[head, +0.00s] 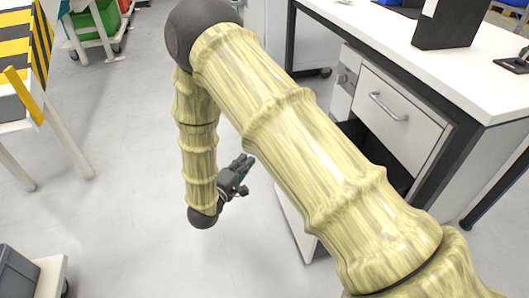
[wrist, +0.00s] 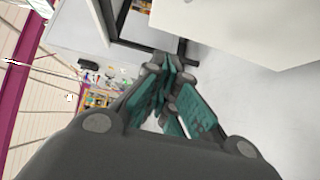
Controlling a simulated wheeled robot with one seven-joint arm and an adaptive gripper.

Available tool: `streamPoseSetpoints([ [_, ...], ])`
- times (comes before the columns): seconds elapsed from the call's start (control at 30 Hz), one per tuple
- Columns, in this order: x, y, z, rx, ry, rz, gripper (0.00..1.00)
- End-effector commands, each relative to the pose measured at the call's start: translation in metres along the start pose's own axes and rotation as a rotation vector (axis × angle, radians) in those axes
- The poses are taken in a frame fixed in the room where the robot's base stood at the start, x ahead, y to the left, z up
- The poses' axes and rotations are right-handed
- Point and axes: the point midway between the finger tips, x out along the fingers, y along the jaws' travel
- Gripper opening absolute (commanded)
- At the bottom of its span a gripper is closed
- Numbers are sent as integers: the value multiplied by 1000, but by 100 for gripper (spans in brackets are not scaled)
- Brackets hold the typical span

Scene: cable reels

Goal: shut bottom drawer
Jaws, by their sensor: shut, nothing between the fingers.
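The bottom drawer's pale front (head: 292,222) stands pulled out low under the white desk, mostly hidden behind my arm. A dark gap (head: 365,145) shows between it and the closed upper drawer (head: 395,115), which has a metal handle (head: 388,106). My gripper (head: 243,168) is shut and empty, to the left of the bottom drawer's front and apart from it in the head view. In the wrist view my gripper's teal-padded fingers (wrist: 167,72) are together. A white panel (wrist: 240,30) fills the upper right there; I cannot tell which part of the furniture it is.
The white desk (head: 430,50) has dark legs and a black box (head: 447,25) on top. A yellow-and-black striped table (head: 18,62) stands at the left. A grey bin (head: 22,272) is at the lower left. The grey floor (head: 110,200) between is clear.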

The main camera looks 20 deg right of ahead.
Motion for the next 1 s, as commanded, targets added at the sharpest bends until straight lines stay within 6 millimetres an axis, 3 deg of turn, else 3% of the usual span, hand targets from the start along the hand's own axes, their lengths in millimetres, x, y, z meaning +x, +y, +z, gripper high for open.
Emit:
streamPoseSetpoints([
  [0.17,17,-2,0,0,-4,2,0],
  [0.7,103,-4,4,1,-3,1,0],
  [1.0,122,-1,24,0,-1,1,0],
])
